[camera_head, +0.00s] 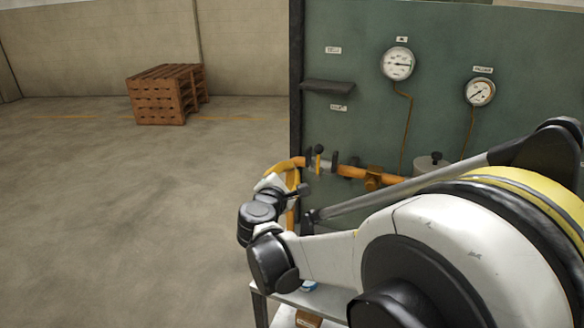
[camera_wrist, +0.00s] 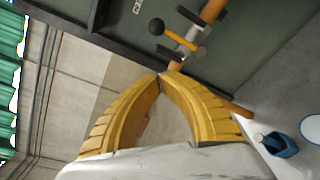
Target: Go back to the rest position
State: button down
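My gripper (camera_wrist: 160,76) shows in the wrist view as two yellow curved fingers. Their tips meet, and the gap between them behind the tips holds nothing. In the head view my arm reaches from the lower right toward the green panel (camera_head: 440,75). The gripper is mostly hidden there behind my wrist, near the left end of an orange pipe (camera_head: 352,171). In the wrist view the pipe and a valve with a black-knobbed lever (camera_wrist: 180,38) are beyond the fingertips. I cannot tell whether the fingers touch the pipe.
The panel carries two round gauges (camera_head: 397,63) (camera_head: 479,92) and a small dark shelf (camera_head: 327,87). A blue container (camera_wrist: 281,145) sits on a light grey surface (camera_wrist: 290,95). A wooden pallet stack (camera_head: 165,93) stands far left. The floor at left is clear.

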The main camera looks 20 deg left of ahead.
dwell(0.3)
jog(key=s+d+m+g+h+b, duration=0.15)
jog(key=d+m, duration=0.25)
jog(key=d, duration=0.6)
jog(key=s+d+m+g+h, duration=0.1)
jog(key=s+d+m+g, duration=0.2)
jog(key=d, duration=0.7)
jog(key=s+d+m+g+h+b, duration=0.15)
jog(key=d+m, duration=0.35)
jog(key=d, duration=0.5)
jog(key=s+d+f+m+g+y, duration=0.1)
jog(key=s+d+f+m, duration=0.2)
jog(key=s, duration=0.5)
jog(key=s+d+f+m+g+y+b, duration=0.1)
jog(key=s+d+f+m, duration=0.2)
jog(key=s+m, duration=0.3)
jog(key=s+d+f+m+g+y, duration=0.1)
jog(key=s+d+f+m, duration=0.2)
jog(key=s, duration=0.8)
jog(key=d+m, duration=0.2)
jog(key=shift+d+f+g, duration=0.3)
jog(key=shift+f+g, duration=0.1)
jog(key=shift+w, duration=0.15)
